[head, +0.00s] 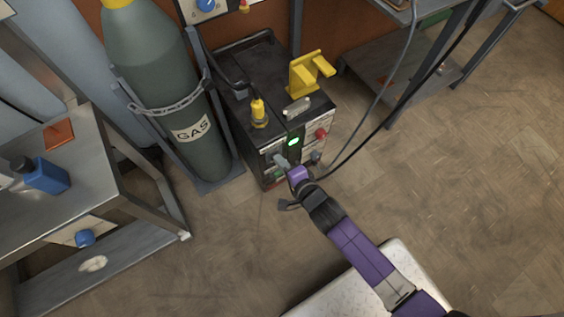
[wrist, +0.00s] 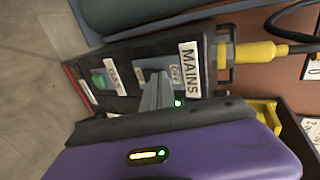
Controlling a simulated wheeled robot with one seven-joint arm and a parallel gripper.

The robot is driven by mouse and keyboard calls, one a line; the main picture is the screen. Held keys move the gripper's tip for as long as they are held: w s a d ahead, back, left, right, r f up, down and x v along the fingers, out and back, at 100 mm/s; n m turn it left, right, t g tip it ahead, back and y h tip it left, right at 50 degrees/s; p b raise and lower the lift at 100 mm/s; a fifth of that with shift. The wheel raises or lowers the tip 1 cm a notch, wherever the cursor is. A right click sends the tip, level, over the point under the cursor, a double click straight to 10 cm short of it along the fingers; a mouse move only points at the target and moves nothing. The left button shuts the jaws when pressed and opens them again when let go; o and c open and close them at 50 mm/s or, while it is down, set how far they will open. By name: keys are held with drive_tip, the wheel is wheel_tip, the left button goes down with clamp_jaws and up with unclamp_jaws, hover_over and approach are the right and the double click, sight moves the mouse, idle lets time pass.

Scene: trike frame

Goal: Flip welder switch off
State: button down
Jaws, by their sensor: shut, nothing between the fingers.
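The welder (head: 250,75) is a dark box on the floor beside the gas bottle, and a green light (head: 293,141) glows on its front. In the wrist view its front panel (wrist: 125,62) shows sideways, with a MAINS label (wrist: 189,69) and a smaller label (wrist: 175,74) that seems to read OFF. My gripper (head: 280,159) is at the welder's front face; in the wrist view its grey fingers (wrist: 156,78) are together and empty, with their tips by the smaller label. The switch itself is not clearly visible; the fingers cover that part. I cannot tell whether they touch it.
A yellow plug (wrist: 257,52) with a cable is beside the MAINS label. The gas bottle (head: 165,90) stands left of the welder. A metal table (head: 85,150) is at left, a bench (head: 390,75) at right. Dark cables hang right of the welder.

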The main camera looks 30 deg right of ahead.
drive_tip(key=shift+w+r+p, duration=0.1)
drive_tip(key=shift+w+p, duration=0.2)
drive_tip(key=shift+p, duration=0.5)
drive_tip(key=shift+r, duration=0.1)
drive_tip(key=shift+r+p, duration=0.75)
drive_tip(key=shift+s, duration=0.1)
